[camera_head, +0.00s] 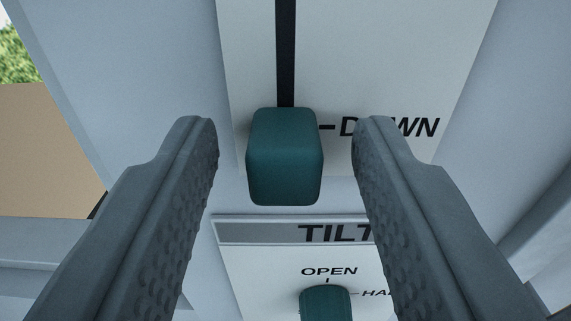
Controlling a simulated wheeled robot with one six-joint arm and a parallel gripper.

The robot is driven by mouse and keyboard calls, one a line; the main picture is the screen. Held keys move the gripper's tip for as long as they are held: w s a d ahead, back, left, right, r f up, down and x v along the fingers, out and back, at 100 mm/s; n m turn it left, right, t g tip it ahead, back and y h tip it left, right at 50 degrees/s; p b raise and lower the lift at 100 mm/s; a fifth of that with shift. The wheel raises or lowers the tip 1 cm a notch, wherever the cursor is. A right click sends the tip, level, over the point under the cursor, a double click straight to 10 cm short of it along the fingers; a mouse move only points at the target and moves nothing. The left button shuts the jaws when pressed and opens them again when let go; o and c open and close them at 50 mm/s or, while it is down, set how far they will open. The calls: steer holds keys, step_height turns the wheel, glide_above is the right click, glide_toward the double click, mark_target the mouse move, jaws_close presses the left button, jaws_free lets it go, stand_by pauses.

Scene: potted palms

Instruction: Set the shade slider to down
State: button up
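The teal shade slider knob (285,157) sits at the lower end of its dark vertical slot (286,50) on a white panel. A dash and the word DOWN (425,128) stand just to its right, level with the knob's upper part; the right finger covers part of the word. My gripper (287,150) is open, with one finger on each side of the knob. A visible gap lies between the knob and each finger.
Below is a second panel marked TILT (335,233), with a teal knob (327,303) near the labels OPEN and HALF, partly cut off by the frame. A tan surface (45,150) and green foliage (15,50) show at the left.

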steer(key=s+d, duration=0.1)
steer(key=s, duration=1.6)
steer(key=shift+s+d, duration=0.15)
steer(key=shift+d, duration=0.05)
steer(key=w+a+f+m+g, duration=0.1)
steer(key=a+f+g, duration=0.25)
steer(key=a, duration=0.85)
steer(key=w+a+f+m+g, duration=0.15)
steer(key=a+f, duration=0.25)
steer(key=a, duration=0.7)
steer(key=s+a+r+n+t, duration=0.1)
steer(key=s+a+r+t, duration=0.1)
steer(key=s+a, duration=0.4)
steer(key=s+a+r+t+h, duration=0.1)
steer(key=s+a+r+t, duration=0.1)
steer(key=s+a, duration=0.4)
steer(key=a, duration=0.5)
steer(key=shift+a+n, duration=0.35)
steer(key=shift+c, duration=0.6)
